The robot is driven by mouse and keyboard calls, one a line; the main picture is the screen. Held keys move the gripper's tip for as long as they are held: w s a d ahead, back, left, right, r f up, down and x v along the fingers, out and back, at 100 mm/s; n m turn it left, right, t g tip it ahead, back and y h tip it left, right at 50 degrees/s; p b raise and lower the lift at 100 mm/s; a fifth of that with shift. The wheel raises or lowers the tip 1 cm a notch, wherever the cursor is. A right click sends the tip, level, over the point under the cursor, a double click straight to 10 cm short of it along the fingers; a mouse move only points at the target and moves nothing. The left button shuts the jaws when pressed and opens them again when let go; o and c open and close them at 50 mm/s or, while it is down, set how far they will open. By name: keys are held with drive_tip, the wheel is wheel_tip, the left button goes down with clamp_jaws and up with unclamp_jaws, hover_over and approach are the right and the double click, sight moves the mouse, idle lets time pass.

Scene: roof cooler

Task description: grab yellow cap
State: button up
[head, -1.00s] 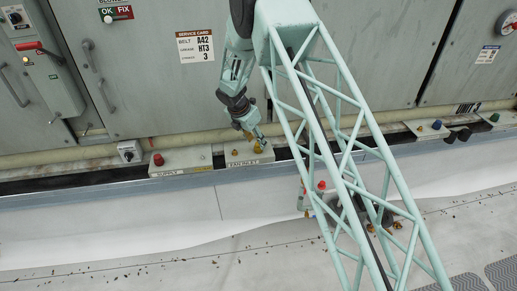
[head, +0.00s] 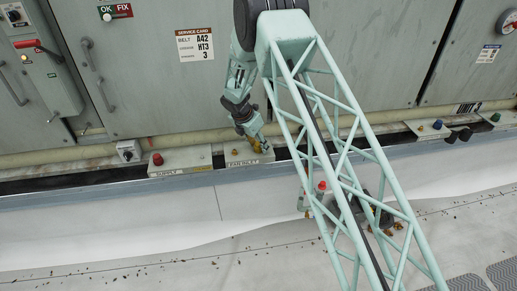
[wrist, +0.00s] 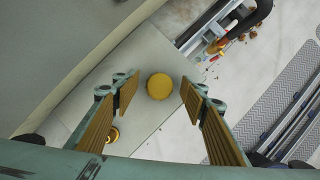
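The yellow cap (wrist: 160,86) is a round, flat-topped knob that shows in the wrist view on a pale grey box (wrist: 140,55). It lies between the tips of my open gripper (wrist: 158,92), with clear space on both sides. A smaller brass-yellow fitting (wrist: 112,134) sits on the same box near the left finger. In the head view, my gripper (head: 258,142) points down over the box labelled FAN INLET (head: 236,160). There the cap is hard to tell apart from the fingers.
A box labelled SUPPLY with a red cap (head: 158,159) stands to the left. A box with a blue cap (head: 437,125) and one with a green cap (head: 495,117) are at the right. The cabinet wall (head: 160,90) rises behind; a pale walkway lies in front.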

drive_tip(key=shift+f, duration=0.3)
idle(0.4)
drive_tip(key=c, duration=0.8)
